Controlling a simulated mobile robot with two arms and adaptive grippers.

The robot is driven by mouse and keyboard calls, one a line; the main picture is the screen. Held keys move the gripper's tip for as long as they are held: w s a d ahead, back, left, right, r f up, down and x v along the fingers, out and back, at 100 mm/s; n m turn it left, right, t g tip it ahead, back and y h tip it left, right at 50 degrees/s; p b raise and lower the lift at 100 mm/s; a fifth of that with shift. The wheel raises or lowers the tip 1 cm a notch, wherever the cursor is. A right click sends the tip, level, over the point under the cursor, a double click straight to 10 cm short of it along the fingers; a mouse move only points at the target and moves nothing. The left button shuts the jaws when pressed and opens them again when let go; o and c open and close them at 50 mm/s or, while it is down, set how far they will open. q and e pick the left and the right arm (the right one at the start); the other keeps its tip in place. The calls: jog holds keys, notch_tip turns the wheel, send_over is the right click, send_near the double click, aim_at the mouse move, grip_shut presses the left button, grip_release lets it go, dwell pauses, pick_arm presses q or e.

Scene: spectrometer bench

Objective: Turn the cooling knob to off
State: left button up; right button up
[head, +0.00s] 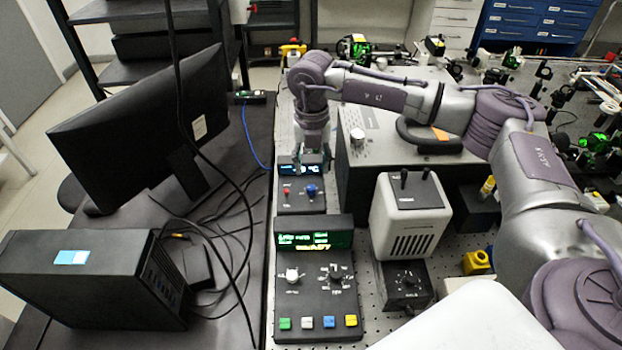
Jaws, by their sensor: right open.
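A small dark control box (289,205) stands on the bench left of centre, with a lit blue-white display, a small red control (287,192) and a blue knob (311,190) on its sloping face. The labels are too small to read, so I cannot confirm which is the cooling knob, or its setting. My right gripper (312,160) points down at the back of this box, over its display, and hides part of it. Its jaws are open and small in view; it appears to hold nothing. The blue knob is just in front of it, uncovered. My left gripper is not in view.
A larger control panel (316,306) with a green display, two knobs and coloured buttons stands in front. A white vented unit (411,222) and a grey instrument box (372,150) stand to the right. A monitor (150,120), a computer case (90,275) and loose cables lie left.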

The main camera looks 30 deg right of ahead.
aim_at(311, 187)
notch_tip(311, 187, down, 6)
jog(key=shift+a+r+p, duration=0.1)
jog(key=shift+r+p, duration=0.1)
jog(key=shift+p, duration=0.45)
jog(key=shift+f, duration=0.5)
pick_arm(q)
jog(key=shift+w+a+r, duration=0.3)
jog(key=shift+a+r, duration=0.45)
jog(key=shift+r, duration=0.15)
